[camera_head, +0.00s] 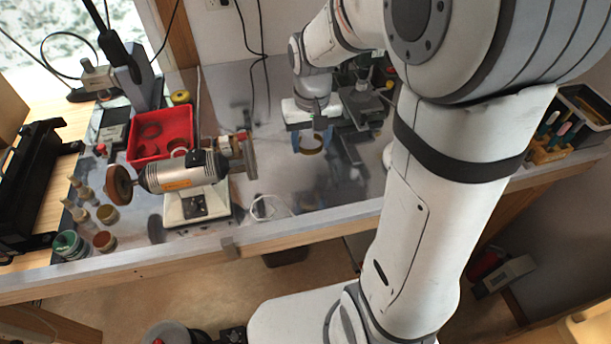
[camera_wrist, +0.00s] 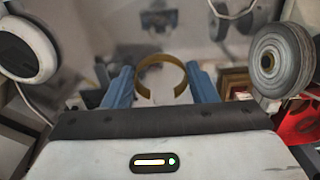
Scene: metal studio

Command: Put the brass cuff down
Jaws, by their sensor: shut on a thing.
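The brass cuff (camera_wrist: 161,60) is an open ring of dull gold metal. In the wrist view it sits between the two blue fingers of my gripper (camera_wrist: 161,88), which is shut on it. In the head view my gripper (camera_head: 311,143) is over the metal-topped bench (camera_head: 268,185), with the cuff (camera_head: 311,151) at its fingertips. I cannot tell whether the cuff touches the bench top.
A bench grinder or polisher (camera_head: 185,172) stands left of my gripper, with a red tray (camera_head: 160,133) behind it. A dark vise-like tool (camera_head: 360,105) is close on the right. Clear bench top lies in front of the gripper, around a thin white loop (camera_head: 268,208).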

